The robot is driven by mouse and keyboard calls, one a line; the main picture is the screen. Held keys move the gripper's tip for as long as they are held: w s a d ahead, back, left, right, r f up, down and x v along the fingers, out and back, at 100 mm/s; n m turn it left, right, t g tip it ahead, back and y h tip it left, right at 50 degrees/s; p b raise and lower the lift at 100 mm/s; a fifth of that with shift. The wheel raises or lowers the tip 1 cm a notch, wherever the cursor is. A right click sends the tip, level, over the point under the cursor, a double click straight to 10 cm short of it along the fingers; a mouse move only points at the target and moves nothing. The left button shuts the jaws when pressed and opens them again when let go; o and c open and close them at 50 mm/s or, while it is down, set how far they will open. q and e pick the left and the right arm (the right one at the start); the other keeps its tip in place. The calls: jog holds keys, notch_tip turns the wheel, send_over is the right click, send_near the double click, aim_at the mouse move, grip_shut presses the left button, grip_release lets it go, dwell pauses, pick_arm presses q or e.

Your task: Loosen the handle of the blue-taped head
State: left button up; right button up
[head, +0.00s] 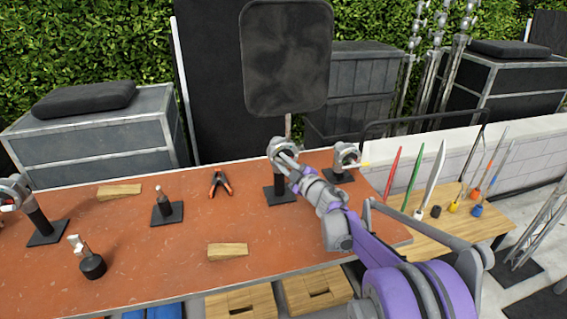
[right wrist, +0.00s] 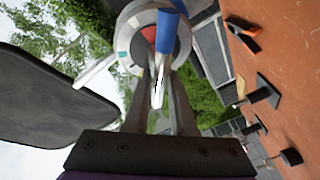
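The blue-taped head (right wrist: 140,22) fills the top of the right wrist view as a round grey metal head with a red and white hub. Its blue part (right wrist: 170,32) runs down towards the gripper fingers. A pale metal piece (right wrist: 157,92), perhaps the handle's end, shows between the fingers. In the head view, a grey head (head: 283,146) stands upright on a black post at the table's back. My right gripper (head: 286,158) is at that head and covers part of it; its fingers (right wrist: 158,75) straddle the pale piece, contact unclear. My left gripper is not in view.
The orange table (head: 130,260) bears another head at left (head: 14,190), one with a yellow tip (head: 347,154), wooden wedges (head: 228,250) and an orange-black clamp (head: 221,182). A black panel (head: 286,60) rises behind. Coloured tools stand on a side table (head: 465,236).

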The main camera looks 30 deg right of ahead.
grip_shut()
jog(key=shift+f+n+b, duration=0.3)
jog(key=shift+n+b, duration=0.2)
jog(key=shift+n, duration=0.2)
jog(key=shift+a+n+g+b, duration=0.15)
jog(key=shift+n+g+b, duration=0.25)
jog(key=shift+n, duration=0.5)
jog(key=shift+o, duration=2.4)
grip_release()
